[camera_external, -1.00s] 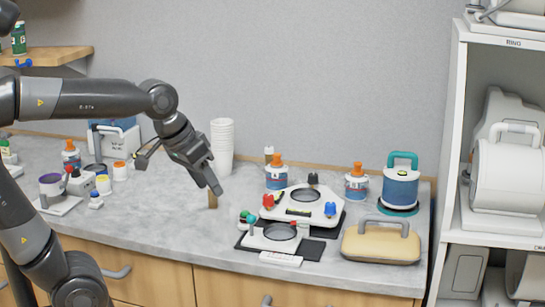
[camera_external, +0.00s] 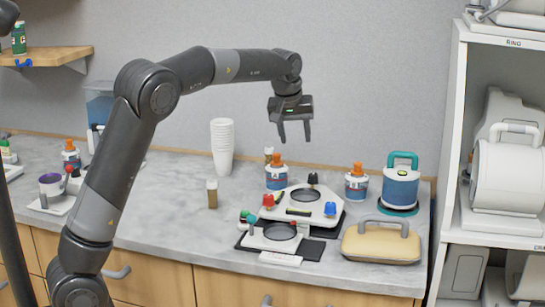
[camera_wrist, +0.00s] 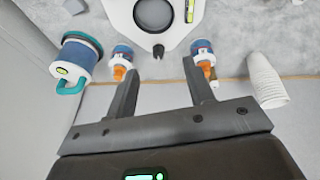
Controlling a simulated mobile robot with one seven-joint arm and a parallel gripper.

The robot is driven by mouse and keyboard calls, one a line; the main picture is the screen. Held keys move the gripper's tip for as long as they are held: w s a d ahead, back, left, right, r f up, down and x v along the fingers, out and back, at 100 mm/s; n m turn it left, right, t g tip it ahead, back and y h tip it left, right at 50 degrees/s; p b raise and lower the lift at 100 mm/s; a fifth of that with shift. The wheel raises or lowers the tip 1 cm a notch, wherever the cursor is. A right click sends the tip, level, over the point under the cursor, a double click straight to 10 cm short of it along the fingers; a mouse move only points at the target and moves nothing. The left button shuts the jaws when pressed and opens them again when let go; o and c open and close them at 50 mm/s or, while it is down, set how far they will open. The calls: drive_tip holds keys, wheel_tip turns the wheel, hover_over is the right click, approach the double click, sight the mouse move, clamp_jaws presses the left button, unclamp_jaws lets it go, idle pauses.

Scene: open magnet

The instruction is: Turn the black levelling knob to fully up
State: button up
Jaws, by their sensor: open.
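The black levelling knob (camera_external: 313,178) stands at the back edge of a white platform (camera_external: 290,200) on the counter. In the wrist view the black knob (camera_wrist: 158,51) shows just beyond my fingertips, between them in the picture. My gripper (camera_external: 295,139) is open and empty, pointing down, in the air above the knob and clear of it. Both fingers also show in the wrist view (camera_wrist: 160,72). The platform carries a red knob (camera_external: 268,201) and a blue knob (camera_external: 330,209) as well. The black knob's exact turn is too small to read.
Orange-capped bottles stand behind the platform at left (camera_external: 276,177) and right (camera_external: 356,186). A blue canister (camera_external: 401,187) and a tan handled pad (camera_external: 381,244) are to the right. White stacked cups (camera_external: 222,147) stand left. A smaller white device (camera_external: 270,238) sits in front.

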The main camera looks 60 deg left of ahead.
drive_tip(key=n+y, duration=0.2)
approach(312, 174)
drive_tip(key=shift+g, duration=0.4)
drive_tip(key=x, duration=0.9)
drive_tip(key=shift+w+a+r, duration=0.1)
drive_tip(key=shift+w+r, duration=0.05)
drive_tip(key=shift+w, duration=0.2)
drive_tip(key=shift+c, duration=0.6)
drive_tip(key=c, duration=0.9)
drive_tip(key=shift+n, duration=0.3)
